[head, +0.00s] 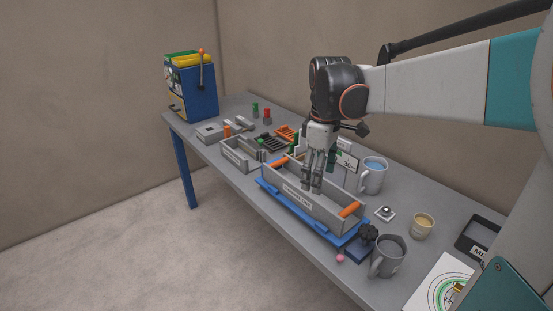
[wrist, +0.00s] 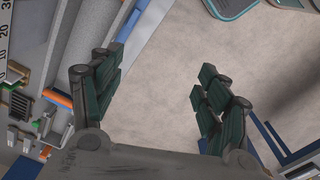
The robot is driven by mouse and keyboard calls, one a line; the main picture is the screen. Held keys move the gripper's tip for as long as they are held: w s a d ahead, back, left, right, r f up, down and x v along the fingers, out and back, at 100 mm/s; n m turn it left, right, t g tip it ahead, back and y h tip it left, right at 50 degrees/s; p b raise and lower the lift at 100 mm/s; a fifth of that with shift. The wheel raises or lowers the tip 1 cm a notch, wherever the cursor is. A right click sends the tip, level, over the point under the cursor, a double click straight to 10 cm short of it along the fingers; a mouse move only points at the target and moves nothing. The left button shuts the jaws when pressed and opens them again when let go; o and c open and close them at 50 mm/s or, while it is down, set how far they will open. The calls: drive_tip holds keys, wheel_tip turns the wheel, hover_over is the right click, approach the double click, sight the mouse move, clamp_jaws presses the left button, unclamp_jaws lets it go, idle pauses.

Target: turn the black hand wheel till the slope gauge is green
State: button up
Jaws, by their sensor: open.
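The black hand wheel (head: 368,233) sits on a blue block at the near right end of a blue platform (head: 312,222). A long grey trough (head: 318,208) with orange end pieces lies on the platform. My gripper (head: 312,188) hangs pointing down over the trough, to the left of and apart from the wheel. In the wrist view my gripper (wrist: 160,88) has its fingers spread with nothing between them. The wheel cannot be made out in the wrist view. I cannot pick out a slope gauge or its colour for sure; a small white card (head: 346,161) stands behind the gripper.
A grey mug (head: 387,259) stands close right of the wheel, and a pink ball (head: 340,258) is at the table's front edge. A smaller grey box (head: 236,155) lies left.

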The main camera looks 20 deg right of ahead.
drive_tip(key=shift+s+a+r+n, duration=0.2)
drive_tip(key=shift+a+r, duration=0.05)
drive_tip(key=shift+a, duration=0.5)
drive_tip(key=shift+s+a+r+n, duration=0.2)
drive_tip(key=shift+a, duration=0.5)
drive_tip(key=m+p, duration=0.8)
drive_tip(key=p, duration=0.1)
hover_over(367, 229)
wheel_tip(367, 229, down, 9)
wheel_tip(367, 229, down, 14)
drive_tip(key=b, duration=0.2)
drive_tip(key=shift+r+b, duration=0.1)
drive_tip(key=shift+b, duration=0.25)
drive_tip(key=shift+c, duration=0.5)
drive_tip(key=c, duration=1)
